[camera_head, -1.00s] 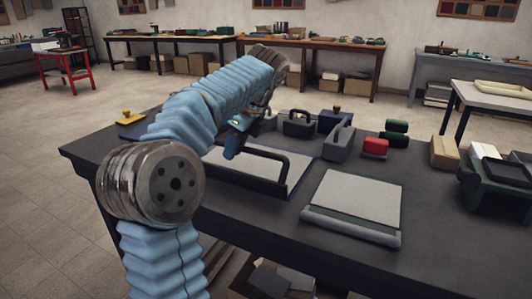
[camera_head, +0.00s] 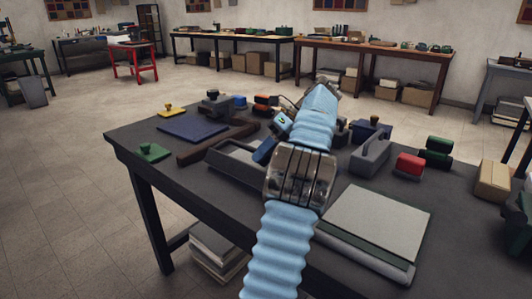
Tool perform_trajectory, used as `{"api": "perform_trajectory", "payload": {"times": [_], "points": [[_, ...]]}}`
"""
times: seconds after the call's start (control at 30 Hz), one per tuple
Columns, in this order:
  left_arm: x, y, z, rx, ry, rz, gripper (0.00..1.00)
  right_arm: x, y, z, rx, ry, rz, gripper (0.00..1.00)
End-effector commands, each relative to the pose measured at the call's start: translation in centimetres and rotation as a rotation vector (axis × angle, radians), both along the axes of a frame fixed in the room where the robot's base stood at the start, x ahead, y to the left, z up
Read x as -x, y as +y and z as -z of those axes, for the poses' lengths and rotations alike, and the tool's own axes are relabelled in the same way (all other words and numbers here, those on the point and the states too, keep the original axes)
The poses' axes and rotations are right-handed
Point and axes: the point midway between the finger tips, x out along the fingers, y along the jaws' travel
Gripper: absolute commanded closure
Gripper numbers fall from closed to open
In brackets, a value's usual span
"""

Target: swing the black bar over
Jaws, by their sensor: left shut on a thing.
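The tray-like frame (camera_head: 236,168) that carries the black bar lies on the dark table, partly covered by my left arm. My left gripper (camera_head: 266,150), blue with a yellow mark, is low over this frame and shut on the black bar. The arm and gripper hide the bar and the grip itself, so I cannot tell the bar's exact angle. My right gripper is out of view.
A grey-topped board (camera_head: 378,222) lies right of my arm, with a grey block with a handle (camera_head: 370,156) and a red block (camera_head: 409,165) behind it. Left of the frame are a dark brown strip (camera_head: 216,143), a blue pad (camera_head: 192,127) and a green stamp (camera_head: 153,152).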

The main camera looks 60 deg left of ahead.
Motion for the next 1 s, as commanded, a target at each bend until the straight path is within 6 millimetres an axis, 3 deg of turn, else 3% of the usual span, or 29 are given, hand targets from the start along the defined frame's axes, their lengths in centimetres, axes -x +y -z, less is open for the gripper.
{"api": "perform_trajectory", "payload": {"times": [0.53,0.57,0.67,1.0], "points": [[0.03,-0.01,0.24,0.009,0.023,-0.002,1.0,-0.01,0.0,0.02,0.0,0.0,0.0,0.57],[0.03,0.0,0.24,0.009,0.023,-0.002,0.76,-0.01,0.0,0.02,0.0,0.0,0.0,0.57],[0.03,0.0,0.22,0.009,0.022,-0.002,0.6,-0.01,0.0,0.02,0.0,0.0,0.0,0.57],[0.0,0.02,0.18,0.006,0.022,-0.001,0.58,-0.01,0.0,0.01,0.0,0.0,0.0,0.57]]}}
